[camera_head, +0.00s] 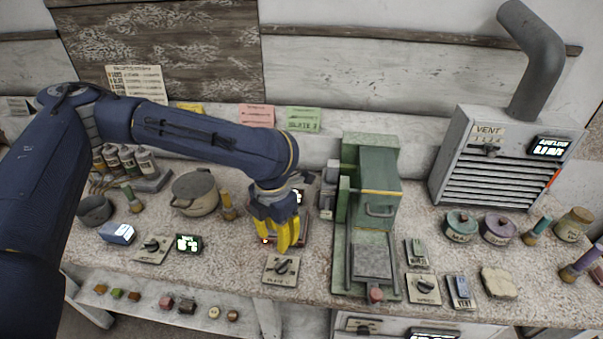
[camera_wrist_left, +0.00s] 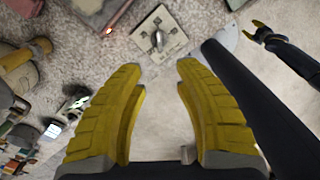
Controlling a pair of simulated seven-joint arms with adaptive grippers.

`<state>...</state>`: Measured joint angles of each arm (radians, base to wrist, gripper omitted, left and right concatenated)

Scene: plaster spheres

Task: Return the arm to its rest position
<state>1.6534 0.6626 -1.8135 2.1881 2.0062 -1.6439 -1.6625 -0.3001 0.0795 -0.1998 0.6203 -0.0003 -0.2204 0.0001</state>
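My left arm (camera_head: 210,135) reaches in from the left across the bench. My left gripper (camera_head: 284,240) points down over the bench in front of a small device and behind a knob plate (camera_head: 281,270). In the left wrist view, its two yellow fingers (camera_wrist_left: 158,85) stand apart with nothing between them. The knob plate also shows beyond the fingertips (camera_wrist_left: 157,35). My right gripper (camera_wrist_left: 257,32) shows small at the upper right of the left wrist view, with yellow tips; its opening is too small to tell.
A green press (camera_head: 368,225) stands close to the right of the left gripper. A pot (camera_head: 195,192) and a small green display (camera_head: 188,244) are to its left. A vent box (camera_head: 505,165) and lidded jars (camera_head: 461,226) stand farther right. Small samples lie on a lower shelf (camera_head: 255,318).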

